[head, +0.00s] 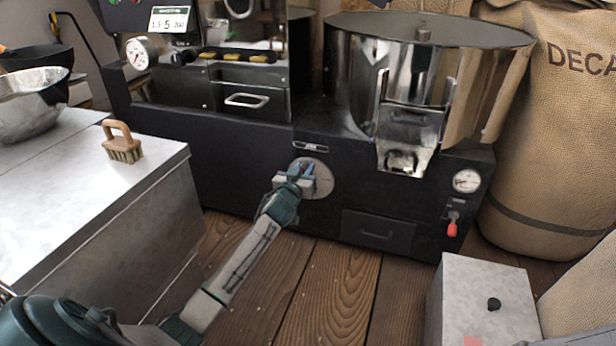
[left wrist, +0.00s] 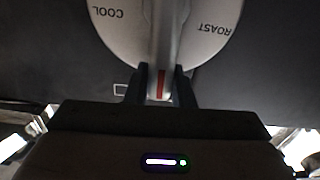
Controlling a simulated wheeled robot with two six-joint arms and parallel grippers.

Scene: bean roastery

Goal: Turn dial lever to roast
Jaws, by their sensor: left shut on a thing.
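The round silver dial (head: 325,182) is on the black front of the roaster, low and near the middle in the head view. My left gripper (head: 302,170) is at the dial and covers part of it. In the left wrist view the dial plate (left wrist: 205,52) shows COOL on the left and ROAST on the right, both upside down. The dial lever (left wrist: 162,50) has a red mark at its end and points straight down in that picture, between the two words. My left gripper's fingers (left wrist: 158,88) are shut on the lever's end. My right gripper is out of view.
A metal-topped counter (head: 60,185) with a wooden brush (head: 122,142) and bowls stands at left. A metal chute (head: 408,150) juts out above right of the dial. A grey box (head: 490,285) and sacks stand further right.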

